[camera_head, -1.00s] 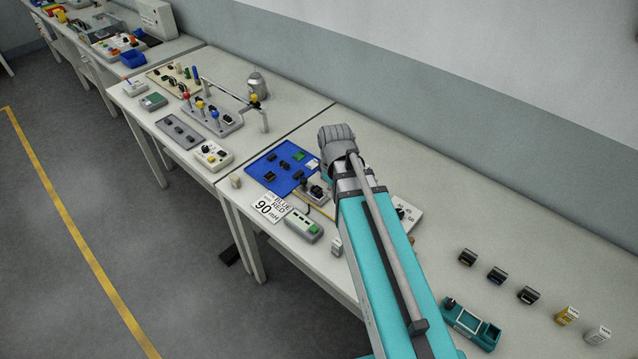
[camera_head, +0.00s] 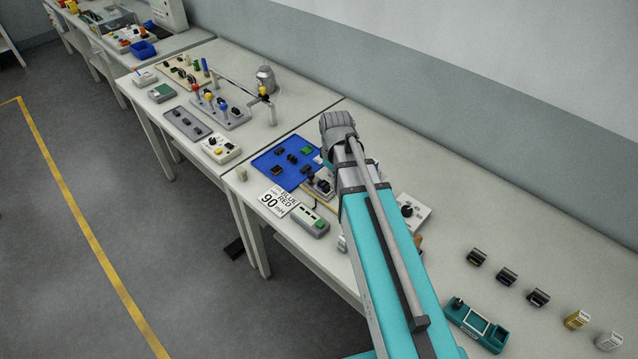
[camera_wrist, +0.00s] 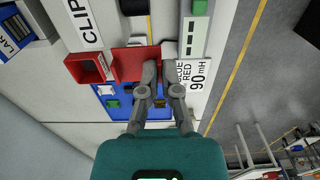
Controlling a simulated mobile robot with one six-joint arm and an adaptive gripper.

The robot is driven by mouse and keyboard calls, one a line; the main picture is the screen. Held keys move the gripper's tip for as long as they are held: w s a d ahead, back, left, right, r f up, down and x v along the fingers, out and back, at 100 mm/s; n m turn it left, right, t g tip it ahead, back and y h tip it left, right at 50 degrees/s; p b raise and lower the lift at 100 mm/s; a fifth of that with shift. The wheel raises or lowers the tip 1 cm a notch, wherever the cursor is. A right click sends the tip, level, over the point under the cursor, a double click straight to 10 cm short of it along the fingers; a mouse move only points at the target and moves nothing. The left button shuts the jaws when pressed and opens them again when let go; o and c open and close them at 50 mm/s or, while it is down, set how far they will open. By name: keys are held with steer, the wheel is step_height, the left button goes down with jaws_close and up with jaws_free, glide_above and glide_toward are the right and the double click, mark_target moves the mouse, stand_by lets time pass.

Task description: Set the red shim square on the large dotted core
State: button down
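In the wrist view my gripper (camera_wrist: 160,76) points over the bench, its two fingers apart by a narrow gap. I see no part clearly held between them. A red flat surface (camera_wrist: 126,64) lies behind the fingertips, beside a red square-rimmed container (camera_wrist: 88,68). I cannot tell whether the red shim is in either. A blue mat (camera_head: 264,163) carries several small dark parts and a green one; it also shows in the wrist view (camera_wrist: 120,112). I cannot pick out the large dotted core. In the head view my arm hides the gripper.
A sign reading blue, red, 90 mH (camera_head: 279,200) stands at the bench front, near a grey-green device (camera_head: 309,221). Several small blocks and a teal device (camera_head: 477,325) are at the right. A label reading CLIP (camera_wrist: 84,22) is in the wrist view.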

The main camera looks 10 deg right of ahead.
steer(key=w+a+f+b, duration=0.1)
steer(key=w+f+b, duration=0.5)
steer(key=w, duration=0.3)
steer(key=shift+a+f+b, duration=0.35)
steer(key=shift+f, duration=0.3)
steer(key=shift+w, duration=0.1)
steer(key=shift+w+f+b, duration=0.3)
steer(key=shift+f+b, duration=1.7)
steer(key=shift+f+b, duration=0.3)
steer(key=shift+s+a+f+b, duration=0.15)
steer(key=shift+f+b, duration=0.1)
steer(key=shift+b, duration=0.1)
